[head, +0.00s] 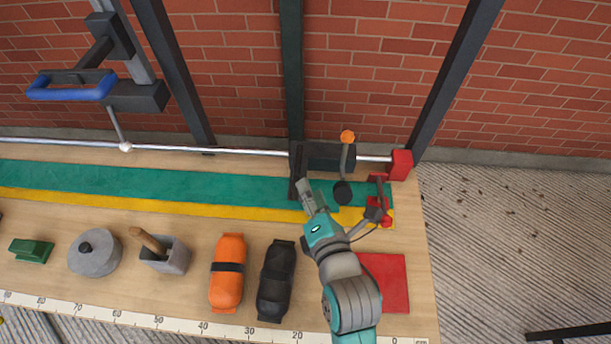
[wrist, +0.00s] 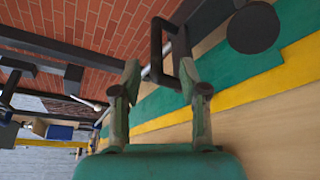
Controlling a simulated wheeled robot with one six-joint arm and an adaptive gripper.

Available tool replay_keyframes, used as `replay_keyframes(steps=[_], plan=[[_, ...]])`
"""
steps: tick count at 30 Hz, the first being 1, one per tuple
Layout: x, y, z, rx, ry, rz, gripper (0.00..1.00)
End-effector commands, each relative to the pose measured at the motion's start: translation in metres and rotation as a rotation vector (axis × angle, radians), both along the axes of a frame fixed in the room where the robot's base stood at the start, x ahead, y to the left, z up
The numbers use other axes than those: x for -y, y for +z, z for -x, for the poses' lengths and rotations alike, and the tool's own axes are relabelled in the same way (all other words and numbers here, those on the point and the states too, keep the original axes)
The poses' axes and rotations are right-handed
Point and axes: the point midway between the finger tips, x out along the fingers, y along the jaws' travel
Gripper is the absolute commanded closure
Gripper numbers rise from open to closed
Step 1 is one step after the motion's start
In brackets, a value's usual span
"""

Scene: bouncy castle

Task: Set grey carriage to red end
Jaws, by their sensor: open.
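The dark grey carriage (head: 328,157) sits on the silver rail (head: 240,152), close to the right end. A red block (head: 400,165) stands at the rail's right end, with a short piece of bare rail between them. The carriage has an orange-knobbed lever (head: 347,138), a black round knob (head: 342,192) and an upright dark handle (head: 296,170) on its left side. My gripper (head: 306,186) is at this handle. In the wrist view, my open gripper (wrist: 159,80) has the dark handle (wrist: 157,45) showing between and beyond its fingertips. I cannot tell whether they touch.
The bench holds an orange roll (head: 227,272), a black roll (head: 276,280), a grey round weight (head: 95,253), a grey box with a wooden handle (head: 172,258) and a green block (head: 31,250). A blue-handled clamp (head: 72,88) hangs left. A red square (head: 385,282) lies right.

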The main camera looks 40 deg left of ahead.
Motion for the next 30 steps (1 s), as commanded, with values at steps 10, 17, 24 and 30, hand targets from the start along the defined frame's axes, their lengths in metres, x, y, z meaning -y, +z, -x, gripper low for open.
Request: replay_keyframes(steps=[10,17,24,30], plan=[[0.019,0.005,0.015,-0.001,0.0,-0.001,0.57],[0.019,0.005,0.015,-0.001,0.0,-0.001,0.57],[0.019,0.005,0.015,-0.001,0.0,-0.001,0.57],[0.038,-0.007,0.014,-0.06,-0.055,-0.042,0.57]])
